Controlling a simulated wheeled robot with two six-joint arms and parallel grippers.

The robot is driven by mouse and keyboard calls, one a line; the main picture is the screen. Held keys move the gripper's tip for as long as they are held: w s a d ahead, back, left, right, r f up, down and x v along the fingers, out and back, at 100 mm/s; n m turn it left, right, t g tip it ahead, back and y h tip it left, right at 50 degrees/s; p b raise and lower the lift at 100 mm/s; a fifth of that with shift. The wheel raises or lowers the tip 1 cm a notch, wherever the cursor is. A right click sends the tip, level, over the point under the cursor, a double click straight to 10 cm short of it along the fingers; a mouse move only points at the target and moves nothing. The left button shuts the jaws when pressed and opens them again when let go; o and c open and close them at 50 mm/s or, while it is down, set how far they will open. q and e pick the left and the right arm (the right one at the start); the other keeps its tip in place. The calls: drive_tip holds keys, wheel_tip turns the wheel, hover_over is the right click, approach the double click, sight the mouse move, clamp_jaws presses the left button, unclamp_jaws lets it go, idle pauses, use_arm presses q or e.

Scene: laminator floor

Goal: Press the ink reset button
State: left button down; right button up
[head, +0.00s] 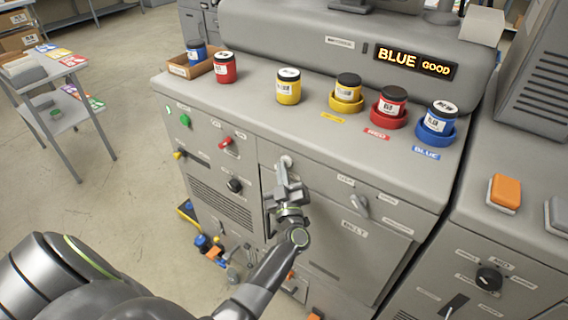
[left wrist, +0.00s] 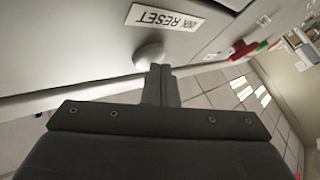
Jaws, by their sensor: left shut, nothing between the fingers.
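The ink reset button (head: 287,160) is a pale round knob high on the front of the grey machine. In the left wrist view the button (left wrist: 149,54) sits beside a white label (left wrist: 165,17) reading "RESET", seen upside down; the word before it is partly legible as "INK". My left gripper (head: 281,170) is shut and empty, its fingers pointing at the machine front just below the button. In the left wrist view the closed fingertips (left wrist: 161,72) overlap the button's lower right edge. I cannot tell whether they touch it. My right gripper is not in view.
A red switch (head: 226,142), a green button (head: 185,119) and a black knob (head: 235,185) are left of my gripper. A grey lever (head: 359,204) is to its right. Ink jars, including a yellow one (head: 288,88), stand on top. A lit display (head: 416,63) reads "BLUE GOOD".

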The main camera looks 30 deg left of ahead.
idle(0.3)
use_arm(q)
drive_tip(key=shift+s+p, duration=0.5)
drive_tip(key=shift+s, duration=0.45)
drive_tip(key=s, duration=0.1)
drive_tip(key=s+p, duration=0.1)
drive_tip(key=s, duration=0.1)
drive_tip(key=s+p, duration=0.1)
drive_tip(key=s, duration=0.1)
drive_tip(key=shift+a, duration=0.25)
idle(0.4)
